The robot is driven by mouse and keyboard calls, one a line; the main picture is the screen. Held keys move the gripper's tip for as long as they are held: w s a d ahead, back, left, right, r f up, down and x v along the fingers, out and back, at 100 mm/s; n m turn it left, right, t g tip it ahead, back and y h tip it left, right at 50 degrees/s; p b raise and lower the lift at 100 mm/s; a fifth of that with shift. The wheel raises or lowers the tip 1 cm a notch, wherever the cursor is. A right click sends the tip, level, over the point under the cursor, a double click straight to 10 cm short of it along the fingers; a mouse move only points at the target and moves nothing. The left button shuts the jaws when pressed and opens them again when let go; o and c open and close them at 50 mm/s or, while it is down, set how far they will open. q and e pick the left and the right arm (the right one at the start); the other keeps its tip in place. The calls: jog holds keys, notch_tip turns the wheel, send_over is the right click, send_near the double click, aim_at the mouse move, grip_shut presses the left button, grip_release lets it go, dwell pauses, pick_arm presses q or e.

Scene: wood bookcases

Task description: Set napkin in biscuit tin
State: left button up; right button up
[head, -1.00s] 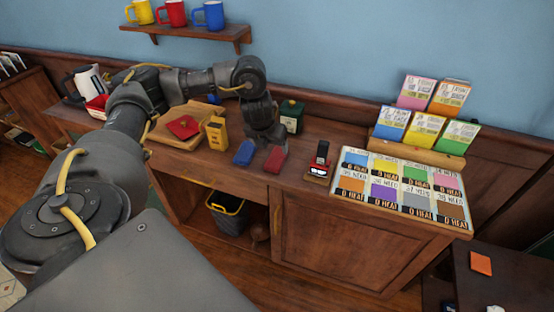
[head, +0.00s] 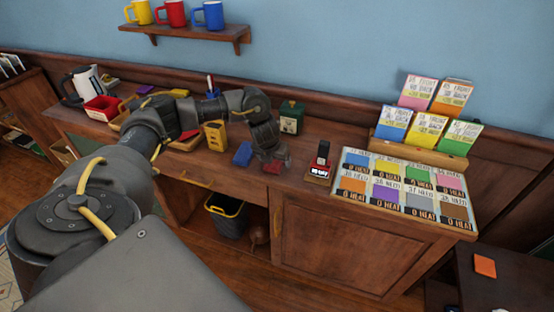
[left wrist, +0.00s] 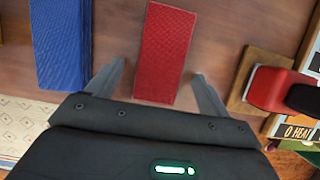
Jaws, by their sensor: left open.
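A red textured flat block (left wrist: 165,50), possibly the folded napkin, lies on the wooden counter; it also shows in the head view (head: 275,167), partly covered by my gripper. My left gripper (left wrist: 158,85) is open, with one finger on each side of the red block's near end; in the head view it is low over the block (head: 269,160). I cannot tell whether the fingers touch it. A similar blue block (left wrist: 62,45) lies to its left, also in the head view (head: 243,153). No biscuit tin is clearly identifiable; a green container (head: 291,118) and an open red box (head: 102,107) are candidates.
A yellow box (head: 215,136) stands left of the blue block. A red-and-black device on a wooden stand (head: 319,170) is close on the right, before a board of coloured cards (head: 405,190). A kettle (head: 84,84) stands far left.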

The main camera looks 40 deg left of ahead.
pick_arm(q)
jog(key=shift+w+f, duration=0.1)
jog(key=shift+f, duration=0.15)
jog(key=c, duration=1.1)
jog(key=shift+c, duration=0.2)
jog(key=shift+r, duration=0.1)
jog(key=shift+r, duration=0.4)
notch_tip(320, 180, up, 2)
jog(key=shift+r+b, duration=0.1)
jog(key=shift+b, duration=0.4)
jog(key=s+d+r+p, duration=0.5)
jog(key=s+d+r, duration=0.3)
jog(key=d+r, duration=0.2)
jog(key=shift+d, duration=0.8)
